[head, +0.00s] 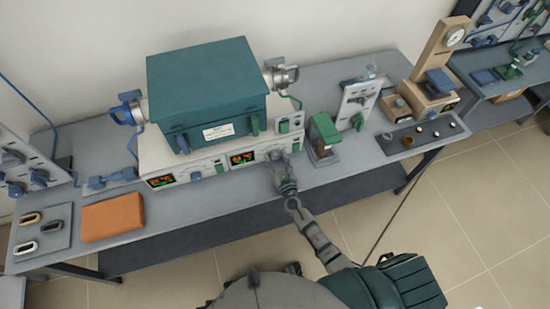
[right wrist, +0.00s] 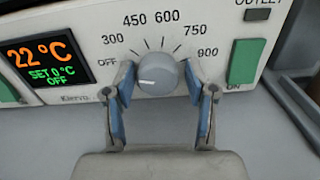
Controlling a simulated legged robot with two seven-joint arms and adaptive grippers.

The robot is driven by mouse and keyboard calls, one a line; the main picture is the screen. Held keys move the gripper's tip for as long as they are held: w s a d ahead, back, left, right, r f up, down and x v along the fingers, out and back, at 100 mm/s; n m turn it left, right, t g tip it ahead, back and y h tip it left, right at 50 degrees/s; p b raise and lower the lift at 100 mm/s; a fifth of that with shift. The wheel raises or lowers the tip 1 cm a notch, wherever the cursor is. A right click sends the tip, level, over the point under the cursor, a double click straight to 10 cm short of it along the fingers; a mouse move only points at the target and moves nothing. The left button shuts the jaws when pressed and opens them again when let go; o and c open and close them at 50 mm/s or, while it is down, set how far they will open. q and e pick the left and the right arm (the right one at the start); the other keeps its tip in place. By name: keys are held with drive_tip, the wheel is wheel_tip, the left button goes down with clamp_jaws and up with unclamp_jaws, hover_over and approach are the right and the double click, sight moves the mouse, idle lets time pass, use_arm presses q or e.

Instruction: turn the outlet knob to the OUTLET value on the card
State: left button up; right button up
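In the right wrist view a round grey knob (right wrist: 157,74) sits on the white control panel, inside a scale from OFF through 300, 450, 600 and 750 to 900. Its white mark points left, near OFF. My right gripper (right wrist: 161,84) is open, one blue-padded finger on each side of the knob, with small gaps showing. In the head view my right gripper (head: 279,164) is at the panel's right part and hides the knob. A white card (head: 218,131) is on the teal furnace front; its text is too small to read. My left gripper is not in view.
The display (right wrist: 45,62) reads 22 °C, SET 0 °C, OFF. A green switch (right wrist: 245,60) marked ON is right of the knob, below a partly cut OUTLET label. A green-topped device (head: 323,132) stands right of the gripper. An orange block (head: 112,217) lies at left.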

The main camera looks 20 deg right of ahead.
drive_tip(key=shift+d, duration=0.3)
drive_tip(key=c, duration=0.7)
drive_tip(key=shift+o, duration=0.2)
drive_tip(key=shift+a, duration=0.55)
drive_tip(key=shift+m, duration=0.3)
drive_tip(key=shift+d+f+m+b, duration=0.1)
drive_tip(key=shift+d+m+b, duration=0.25)
drive_tip(key=shift+m+b, duration=0.5)
drive_tip(key=m+b, duration=0.2)
drive_tip(key=m, duration=0.5)
drive_tip(key=shift+m+b, duration=0.25)
drive_tip(key=shift+b, duration=0.05)
drive_tip(key=m+b, duration=0.1)
drive_tip(key=m, duration=0.2)
drive_tip(key=shift+f+m, duration=0.1)
drive_tip(key=shift+m, duration=1)
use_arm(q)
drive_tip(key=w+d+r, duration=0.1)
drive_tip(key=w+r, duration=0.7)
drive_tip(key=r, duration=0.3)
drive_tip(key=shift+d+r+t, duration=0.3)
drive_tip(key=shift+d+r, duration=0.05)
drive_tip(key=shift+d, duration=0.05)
use_arm(e)
drive_tip(key=shift+f+m, duration=0.1)
drive_tip(key=shift+m, duration=1.2)
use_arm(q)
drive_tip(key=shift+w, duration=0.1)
